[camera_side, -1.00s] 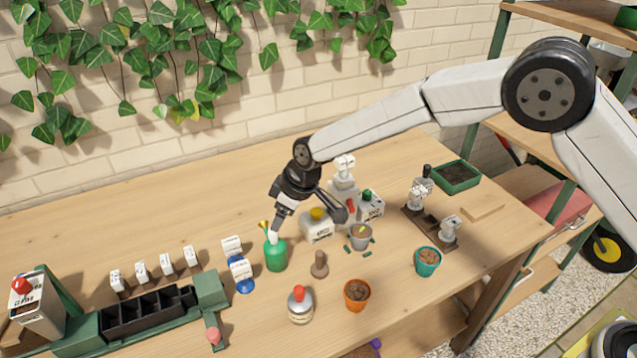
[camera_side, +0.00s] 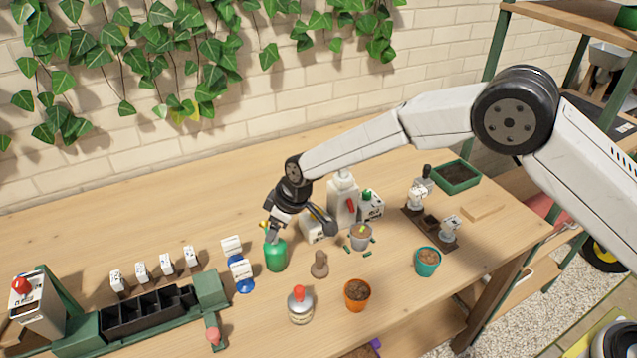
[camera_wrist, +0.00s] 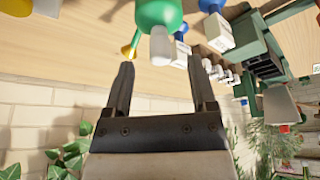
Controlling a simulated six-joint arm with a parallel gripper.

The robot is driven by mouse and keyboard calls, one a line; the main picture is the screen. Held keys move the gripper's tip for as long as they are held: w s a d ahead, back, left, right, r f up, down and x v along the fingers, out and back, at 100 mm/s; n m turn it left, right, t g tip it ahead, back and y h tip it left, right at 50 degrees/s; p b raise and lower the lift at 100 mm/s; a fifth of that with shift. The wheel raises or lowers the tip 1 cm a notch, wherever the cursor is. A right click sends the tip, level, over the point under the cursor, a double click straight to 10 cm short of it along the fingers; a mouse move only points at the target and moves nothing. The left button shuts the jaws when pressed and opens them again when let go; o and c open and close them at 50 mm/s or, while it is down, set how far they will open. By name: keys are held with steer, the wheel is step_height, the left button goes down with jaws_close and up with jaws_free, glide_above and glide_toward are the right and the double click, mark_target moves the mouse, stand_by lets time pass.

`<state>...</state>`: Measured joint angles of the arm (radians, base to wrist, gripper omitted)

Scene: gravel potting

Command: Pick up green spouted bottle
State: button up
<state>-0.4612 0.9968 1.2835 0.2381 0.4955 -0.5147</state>
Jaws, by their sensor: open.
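The green spouted bottle (camera_side: 275,257) stands upright on the wooden table in the side view. Its neck and top are mostly hidden by my gripper (camera_side: 274,232), which comes down over it at a slant. In the wrist view the bottle (camera_wrist: 158,13) is at the top, with a white cap (camera_wrist: 160,46) and a yellow spout (camera_wrist: 129,49) pointing at the camera. The white cap lies between the two fingertips of my gripper (camera_wrist: 163,65), and the spout is close to the left finger. The fingers are apart, with gaps beside the cap.
Blue-based labelled items (camera_side: 242,274) stand just left of the bottle. A brown stamp-like object (camera_side: 319,264) and a red-topped jar (camera_side: 300,305) are to the right and front. A white bottle (camera_side: 343,200) and grey pot (camera_side: 361,237) stand behind right.

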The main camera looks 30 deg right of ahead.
steer(key=shift+x, duration=1.75)
jaws_close()
steer(key=shift+r, duration=0.1)
stand_by(0.3)
